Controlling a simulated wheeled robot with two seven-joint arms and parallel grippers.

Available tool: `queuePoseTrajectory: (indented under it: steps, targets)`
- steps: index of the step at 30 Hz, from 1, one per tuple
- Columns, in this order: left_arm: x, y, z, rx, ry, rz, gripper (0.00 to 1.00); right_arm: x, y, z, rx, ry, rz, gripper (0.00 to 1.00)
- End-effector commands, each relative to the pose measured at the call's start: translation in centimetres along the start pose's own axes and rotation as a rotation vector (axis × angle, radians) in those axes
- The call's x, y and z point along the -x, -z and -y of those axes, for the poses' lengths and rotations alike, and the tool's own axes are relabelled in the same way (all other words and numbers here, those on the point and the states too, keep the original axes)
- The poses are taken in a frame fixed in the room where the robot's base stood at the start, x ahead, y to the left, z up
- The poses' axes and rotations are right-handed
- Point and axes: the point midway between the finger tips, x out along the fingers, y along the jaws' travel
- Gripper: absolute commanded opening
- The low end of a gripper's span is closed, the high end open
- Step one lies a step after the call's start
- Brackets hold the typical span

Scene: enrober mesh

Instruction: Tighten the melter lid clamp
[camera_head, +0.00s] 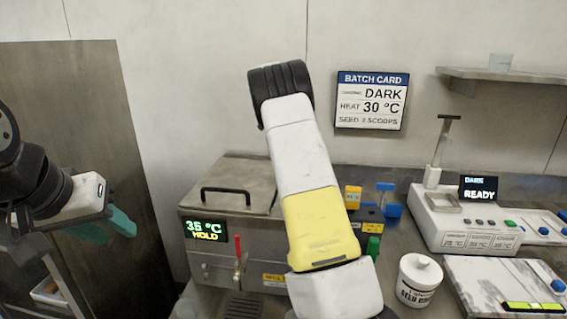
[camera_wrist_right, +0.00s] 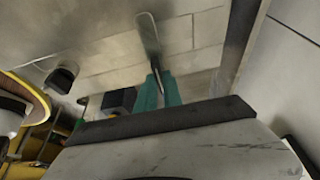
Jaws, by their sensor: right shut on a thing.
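The melter (camera_head: 215,271) is a steel box with a "35 °C HOLD" display. Its flat lid (camera_head: 256,172) is down and has a black bar handle (camera_head: 226,191). My right arm crosses in front of the melter's right side, and its gripper is hidden in the head view. In the right wrist view the teal fingers of my right gripper (camera_wrist_right: 158,90) are shut on the lower end of a slim grey metal lever (camera_wrist_right: 149,36), which looks like the clamp's lever. The rest of the clamp is hidden. My left gripper (camera_head: 106,228) is empty at the left, away from the melter, its teal fingers apart.
A red-handled tap (camera_head: 238,262) sticks out of the melter's front. Right of my arm stand a white lidded tub (camera_head: 419,279), a white machine marked READY (camera_head: 460,220) and a marble slab (camera_head: 490,285). A batch card (camera_head: 371,101) hangs on the wall.

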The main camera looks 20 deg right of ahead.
Motion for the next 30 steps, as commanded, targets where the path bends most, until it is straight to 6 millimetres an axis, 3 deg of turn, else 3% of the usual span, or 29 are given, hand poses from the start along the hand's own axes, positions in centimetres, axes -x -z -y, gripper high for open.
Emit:
queuePoseTrajectory:
  steps: [11, 12, 15, 25, 30]
  targets:
    - [0.0, 0.0, 0.0, 0.000, 0.000, 0.000, 0.36, 0.0, 0.0, 0.0, -0.006, -0.001, 0.001, 0.00]
    - [0.0, 0.0, 0.0, 0.000, 0.000, 0.000, 0.36, 0.0, 0.0, 0.0, -0.006, -0.001, 0.001, 0.15]
    - [0.0, 0.0, 0.0, 0.000, 0.000, 0.000, 0.36, 0.0, 0.0, 0.0, -0.005, -0.001, 0.001, 0.33]
    - [0.0, 0.0, 0.0, 0.000, 0.000, 0.000, 0.36, 0.2, 0.0, 0.0, -0.004, -0.001, 0.000, 0.33]
    - [0.0, 0.0, 0.0, 0.000, 0.000, 0.000, 0.36, 2.1, -0.1, 0.1, -0.004, 0.001, 0.001, 0.33]
